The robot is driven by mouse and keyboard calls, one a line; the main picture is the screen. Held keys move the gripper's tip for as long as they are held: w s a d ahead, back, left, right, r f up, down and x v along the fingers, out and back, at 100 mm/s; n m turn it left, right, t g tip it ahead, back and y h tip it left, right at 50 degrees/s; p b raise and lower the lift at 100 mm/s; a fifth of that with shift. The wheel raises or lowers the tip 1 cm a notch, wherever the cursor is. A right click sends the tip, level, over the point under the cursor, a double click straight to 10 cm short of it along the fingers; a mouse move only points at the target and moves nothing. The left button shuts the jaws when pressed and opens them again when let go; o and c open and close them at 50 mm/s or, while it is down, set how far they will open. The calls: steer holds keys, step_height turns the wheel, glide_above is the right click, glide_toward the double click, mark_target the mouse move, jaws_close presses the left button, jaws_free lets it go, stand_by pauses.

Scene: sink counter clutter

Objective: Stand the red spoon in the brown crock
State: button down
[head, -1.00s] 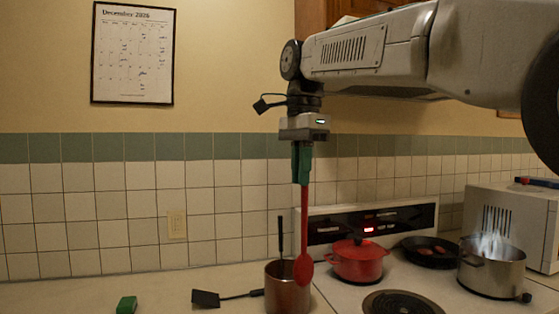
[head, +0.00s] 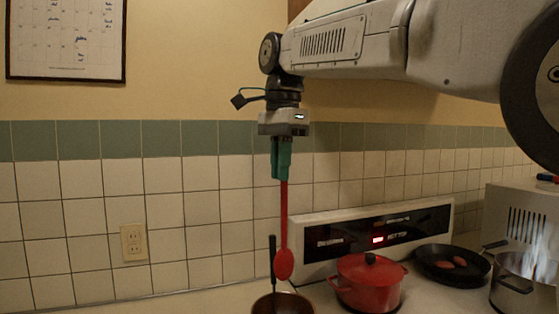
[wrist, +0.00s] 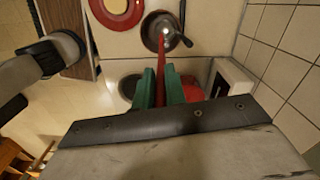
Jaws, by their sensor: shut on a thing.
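My gripper (head: 281,172) is shut on the upper end of the red spoon (head: 284,225). The spoon hangs upright with its bowl down. The brown crock (head: 283,307) is at the bottom edge of the head view, mostly cut off. The spoon's bowl shows just above the crock's rim, apart from it. A black-handled utensil (head: 272,262) stands in the crock, left of the spoon. In the wrist view the green fingers (wrist: 162,88) close around the red spoon (wrist: 161,75), and the round crock (wrist: 150,35) lies past them.
A red lidded pot (head: 369,283) stands on the stove right of the crock. A black pan (head: 453,262) and a steaming steel pot (head: 516,280) are farther right. The tiled wall (head: 185,215) is behind. A red-rimmed round thing (wrist: 108,18) shows near the crock in the wrist view.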

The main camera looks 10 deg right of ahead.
mark_target(282, 234)
steer(key=shift+d+f, duration=0.1)
steer(key=shift+f, duration=6.85)
steer(key=c, duration=1.4)
jaws_free()
steer(key=shift+o, duration=0.2)
step_height(282, 234, up, 8)
steer(key=shift+d, duration=0.15)
steer(key=shift+f, duration=0.15)
